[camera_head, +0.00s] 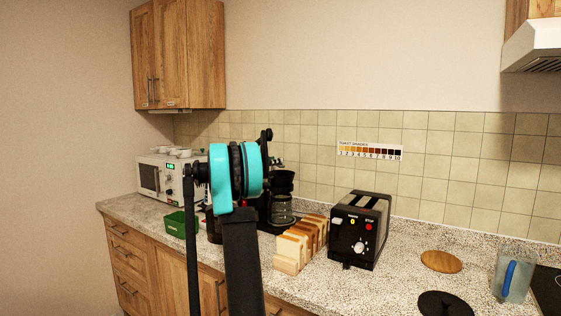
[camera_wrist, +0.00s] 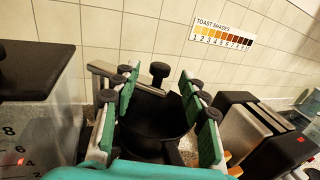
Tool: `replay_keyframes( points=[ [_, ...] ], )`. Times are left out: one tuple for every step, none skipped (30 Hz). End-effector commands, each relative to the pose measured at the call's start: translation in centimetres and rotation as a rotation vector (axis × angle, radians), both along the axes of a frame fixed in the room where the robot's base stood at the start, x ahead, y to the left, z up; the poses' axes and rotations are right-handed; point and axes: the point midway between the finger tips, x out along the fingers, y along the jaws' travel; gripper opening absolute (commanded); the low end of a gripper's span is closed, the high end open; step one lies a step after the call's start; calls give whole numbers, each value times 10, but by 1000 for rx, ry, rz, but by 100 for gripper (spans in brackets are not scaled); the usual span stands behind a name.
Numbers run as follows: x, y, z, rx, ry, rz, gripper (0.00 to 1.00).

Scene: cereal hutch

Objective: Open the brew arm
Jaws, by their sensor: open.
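The black coffee maker (camera_head: 283,192) stands on the counter in the head view, partly hidden behind my arm, with a glass carafe (camera_head: 282,213) low at its right. In the wrist view its black brew basket (camera_wrist: 155,118) fills the middle, with a black knob (camera_wrist: 160,69) and a silver bar (camera_wrist: 108,70) at its top. I cannot tell for sure which part is the brew arm. My gripper (camera_wrist: 162,82) is open, its green-padded fingers to the left and right of the basket in the picture. Contact cannot be told. The head view hides the fingers behind my arm.
A black toaster (camera_head: 358,232) and a row of bread slices (camera_head: 300,245) stand right of the coffee maker. A green box (camera_head: 176,225) and a white microwave (camera_head: 158,178) are left.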

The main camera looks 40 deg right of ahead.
Motion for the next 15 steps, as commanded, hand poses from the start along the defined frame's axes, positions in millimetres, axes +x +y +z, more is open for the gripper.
replay_keyframes(
  points=[
    [0,-9,0,0,0,-3,44],
    [0,-14,0,0,0,-3,44],
    [1,-20,0,0,0,-2,44],
    [1,-23,0,0,0,-1,44],
    [2,-27,0,0,0,-1,44],
    [2,-31,0,0,0,-1,44],
    [2,-33,0,0,0,-2,44],
    [2,-35,0,0,0,-2,44],
    [2,-38,0,0,0,-2,44],
    [3,-39,0,0,0,-1,44],
    [3,-40,0,0,0,-1,44],
    [3,-41,0,0,0,0,44],
    [3,-41,0,0,0,0,44],
    [3,-41,0,0,0,0,44],
    [3,-41,0,0,0,0,44]
  ],
)
